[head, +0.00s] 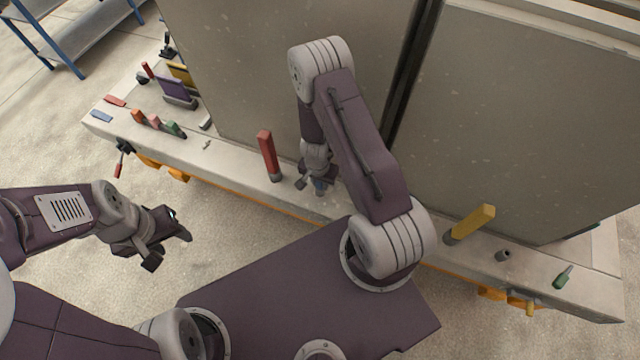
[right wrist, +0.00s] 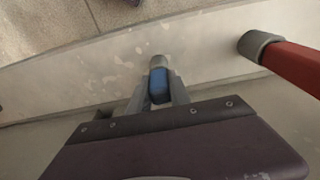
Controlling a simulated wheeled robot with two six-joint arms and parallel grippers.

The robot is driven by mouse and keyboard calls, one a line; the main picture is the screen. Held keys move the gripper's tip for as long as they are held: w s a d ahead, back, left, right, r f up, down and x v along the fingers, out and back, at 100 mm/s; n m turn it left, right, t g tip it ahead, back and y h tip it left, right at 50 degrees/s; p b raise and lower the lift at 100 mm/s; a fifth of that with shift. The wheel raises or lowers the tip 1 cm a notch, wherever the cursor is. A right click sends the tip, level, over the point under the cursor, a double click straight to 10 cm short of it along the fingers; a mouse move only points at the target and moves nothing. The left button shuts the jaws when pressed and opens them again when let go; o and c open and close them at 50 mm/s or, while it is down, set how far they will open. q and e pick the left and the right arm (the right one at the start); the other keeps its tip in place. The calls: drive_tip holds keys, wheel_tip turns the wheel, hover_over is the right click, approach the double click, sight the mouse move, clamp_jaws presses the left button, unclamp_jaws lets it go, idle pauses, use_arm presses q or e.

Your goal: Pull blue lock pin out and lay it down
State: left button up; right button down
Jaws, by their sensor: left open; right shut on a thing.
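The blue lock pin (right wrist: 159,86) shows in the right wrist view between the two fingers of my right gripper (right wrist: 158,92). The gripper is shut on it. A grey collar (right wrist: 158,62) is at the pin's far end; I cannot tell whether the pin is still seated in it. In the head view my right gripper (head: 312,184) is low over the ledge (head: 225,160), just right of the red pin, and a little blue (head: 320,186) shows by its fingers. My left gripper (head: 165,240) is open and empty over the floor, left of my base.
A red pin (head: 268,155) stands left of my right gripper, and a yellow pin (head: 472,223) leans further right. Several coloured pieces, such as the green one (head: 174,129), lie at the ledge's left end. Tall grey panels (head: 530,110) rise behind the ledge.

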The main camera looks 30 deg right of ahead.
drive_tip(key=shift+r, duration=0.15)
drive_tip(key=shift+r+p, duration=3.65)
drive_tip(key=shift+p, duration=0.15)
wheel_tip(320, 180, up, 4)
drive_tip(key=p, duration=0.4)
drive_tip(key=shift+r, duration=0.1)
drive_tip(key=shift+f, duration=0.2)
wheel_tip(320, 180, down, 6)
drive_tip(key=b, duration=0.6)
drive_tip(key=shift+f, duration=0.15)
